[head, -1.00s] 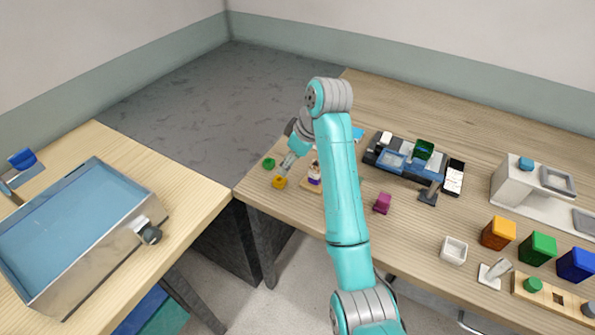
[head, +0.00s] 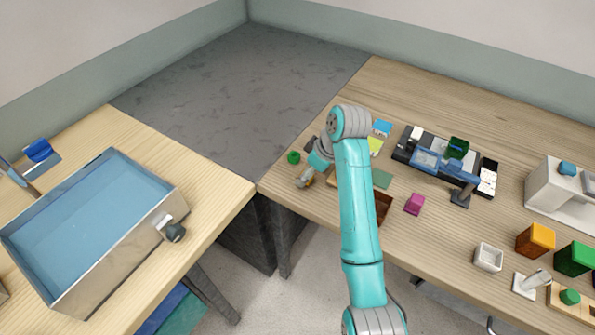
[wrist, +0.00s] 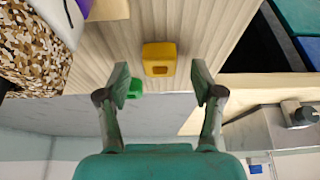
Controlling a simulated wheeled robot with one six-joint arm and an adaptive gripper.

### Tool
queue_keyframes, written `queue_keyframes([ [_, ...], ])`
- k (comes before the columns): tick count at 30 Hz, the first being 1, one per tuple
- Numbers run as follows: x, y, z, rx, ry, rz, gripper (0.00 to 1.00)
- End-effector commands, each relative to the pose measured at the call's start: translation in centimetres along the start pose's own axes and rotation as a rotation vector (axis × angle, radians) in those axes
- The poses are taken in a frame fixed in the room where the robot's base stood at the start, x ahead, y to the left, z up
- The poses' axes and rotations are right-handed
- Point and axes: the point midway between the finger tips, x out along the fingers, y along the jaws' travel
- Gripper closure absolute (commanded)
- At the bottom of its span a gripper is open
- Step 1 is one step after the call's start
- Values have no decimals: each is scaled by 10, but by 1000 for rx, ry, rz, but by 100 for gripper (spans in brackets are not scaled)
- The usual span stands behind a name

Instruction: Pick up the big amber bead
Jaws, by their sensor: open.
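The big amber bead (wrist: 159,59) is a yellow block with a dark hole in its face. In the wrist view it sits on the wooden table, centred between the fingers and slightly beyond their tips, with no finger visibly touching it. My gripper (wrist: 160,80) is open and empty. In the head view my gripper (head: 303,180) is down at the bead (head: 309,182), which it partly covers. A green bead (head: 294,157) stands behind it; in the wrist view the green bead (wrist: 136,87) is partly hidden by the left finger.
In the wrist view, a camouflage-patterned object (wrist: 32,48) and a white and purple item (wrist: 65,15) stand at left. The table edge and a gap are left of the bead.

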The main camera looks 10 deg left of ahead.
Motion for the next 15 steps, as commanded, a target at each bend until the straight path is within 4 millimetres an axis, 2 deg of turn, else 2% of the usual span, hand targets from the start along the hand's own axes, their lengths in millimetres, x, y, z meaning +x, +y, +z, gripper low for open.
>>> queue_keyframes([
  [3, 8, -2, 8, 0, -1, 0, 33],
  [9, 8, -2, 8, -1, 0, 0, 33],
  [11, 8, -2, 8, -1, 0, 0, 46],
  [15, 8, -2, 8, 0, -1, 0, 81],
])
